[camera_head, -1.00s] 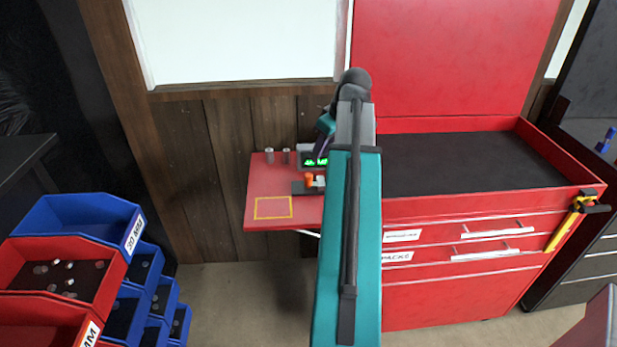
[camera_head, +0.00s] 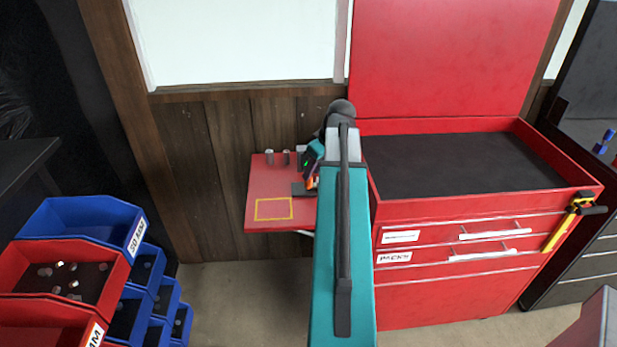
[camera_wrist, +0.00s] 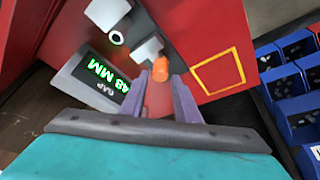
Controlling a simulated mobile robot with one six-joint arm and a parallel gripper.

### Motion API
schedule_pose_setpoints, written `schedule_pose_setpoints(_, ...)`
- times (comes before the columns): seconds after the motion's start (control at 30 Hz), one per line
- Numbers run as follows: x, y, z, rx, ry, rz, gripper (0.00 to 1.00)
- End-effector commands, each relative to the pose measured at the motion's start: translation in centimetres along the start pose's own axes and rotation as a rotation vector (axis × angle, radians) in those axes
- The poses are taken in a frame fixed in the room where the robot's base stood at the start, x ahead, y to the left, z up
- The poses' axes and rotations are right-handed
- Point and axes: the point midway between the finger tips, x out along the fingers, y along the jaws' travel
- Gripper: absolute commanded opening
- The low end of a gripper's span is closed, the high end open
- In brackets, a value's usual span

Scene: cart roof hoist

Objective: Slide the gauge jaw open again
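The gauge has a grey display (camera_wrist: 101,80) reading GAP 48 MM, upside down in the wrist view. Its orange knob (camera_wrist: 160,68) stands on a dark base with pale blocks (camera_wrist: 148,50) beside it. My gripper (camera_wrist: 161,76) has its two purple fingers apart, one on each side of the knob at the tips. Whether the fingers touch the knob is not clear. In the head view, my arm covers most of the gauge; a bit of the orange knob (camera_head: 311,182) shows by my gripper.
The gauge is on a red shelf (camera_head: 262,190) with a yellow outlined square (camera_head: 273,209) and small metal cylinders (camera_head: 269,157) at the back. A red tool chest (camera_head: 470,285) stands to the right. Blue and red bins (camera_head: 75,222) are at the lower left.

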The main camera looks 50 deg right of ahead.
Motion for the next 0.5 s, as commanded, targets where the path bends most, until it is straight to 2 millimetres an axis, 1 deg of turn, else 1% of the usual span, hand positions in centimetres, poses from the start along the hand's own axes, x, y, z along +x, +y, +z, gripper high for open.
schedule_pose_setpoints(0.3, 3.0, 0.0, 0.0, 0.000, -0.001, -0.001, 0.29)
schedule_pose_setpoints(0.5, 4.3, 0.0, 0.0, 0.000, 0.000, 0.000, 0.29)
